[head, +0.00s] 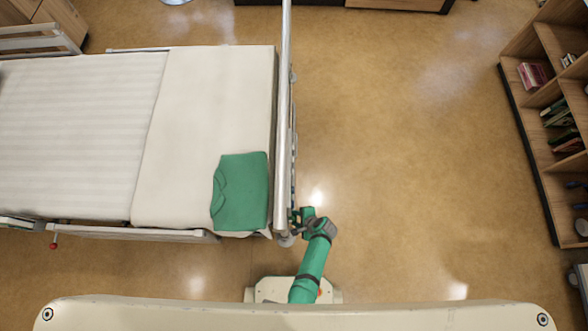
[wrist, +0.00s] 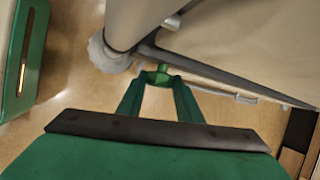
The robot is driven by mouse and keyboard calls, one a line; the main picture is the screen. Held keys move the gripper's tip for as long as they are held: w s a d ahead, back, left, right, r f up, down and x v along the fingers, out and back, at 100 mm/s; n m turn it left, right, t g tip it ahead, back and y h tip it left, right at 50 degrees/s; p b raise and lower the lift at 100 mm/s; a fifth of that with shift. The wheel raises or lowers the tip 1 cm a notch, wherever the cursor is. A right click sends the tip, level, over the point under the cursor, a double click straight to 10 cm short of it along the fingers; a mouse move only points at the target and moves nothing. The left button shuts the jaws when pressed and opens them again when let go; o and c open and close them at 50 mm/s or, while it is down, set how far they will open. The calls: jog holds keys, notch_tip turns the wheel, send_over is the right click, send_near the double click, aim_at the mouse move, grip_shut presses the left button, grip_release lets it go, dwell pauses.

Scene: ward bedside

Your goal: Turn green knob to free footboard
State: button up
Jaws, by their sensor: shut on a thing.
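The bed's footboard (head: 286,110) is the pale rail at the right end of the bed, seen from above in the head view. The green knob (wrist: 158,69) is small and sits low beside a grey bar in the wrist view. My gripper (wrist: 160,80) is shut on the knob, one green finger on each side of it. In the head view my gripper (head: 296,222) is at the near end of the footboard, close to the bed corner. The knob is too small and too covered to make out in the head view.
A green folded garment (head: 240,195) lies on the bed (head: 190,120) by the footboard. A wooden shelf (head: 513,75) with books stands at the right. The floor (head: 400,150) between bed and shelf is clear. A red-tipped lever (head: 54,245) sticks out at the bed's near side.

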jog(key=shift+s+t, duration=0.15)
jog(key=shift+t, duration=0.45)
jog(key=o, duration=1)
jog(key=v, duration=1)
jog(key=shift+s+d+r, duration=0.15)
jog(key=shift+s+r, duration=0.05)
jog(key=shift+r, duration=0.1)
